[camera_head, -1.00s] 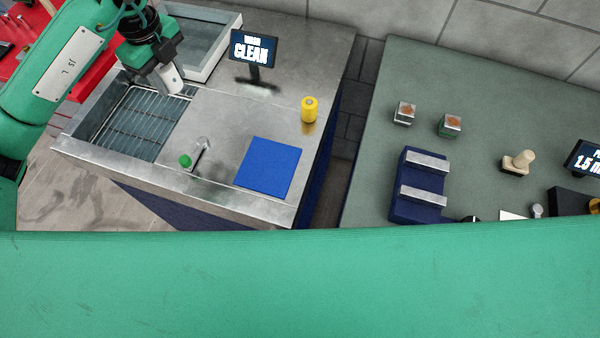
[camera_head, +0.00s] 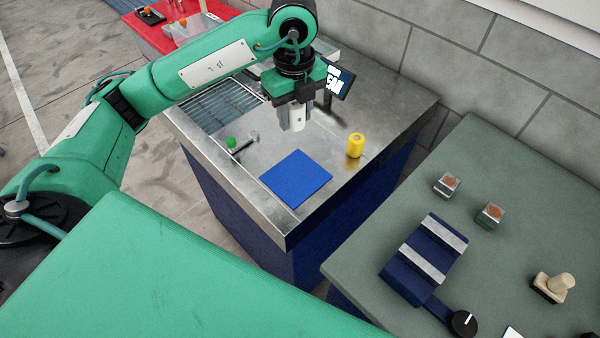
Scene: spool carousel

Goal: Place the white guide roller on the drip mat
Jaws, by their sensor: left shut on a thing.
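The white guide roller (camera_head: 297,118) is upright in my left gripper (camera_head: 296,122), which is shut on it. The gripper points down over the steel wash counter, beyond the blue drip mat (camera_head: 296,178) and apart from it. The mat lies flat and bare near the counter's front corner. The exact height of the roller above the counter is hard to tell. My right gripper is not in view.
A yellow roller (camera_head: 355,145) stands right of the mat. A green-knobbed tap (camera_head: 231,143) is to its left, near the wire-rack basin (camera_head: 222,104). A sign (camera_head: 338,80) stands behind the gripper. A green-grey table (camera_head: 380,245) is at right.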

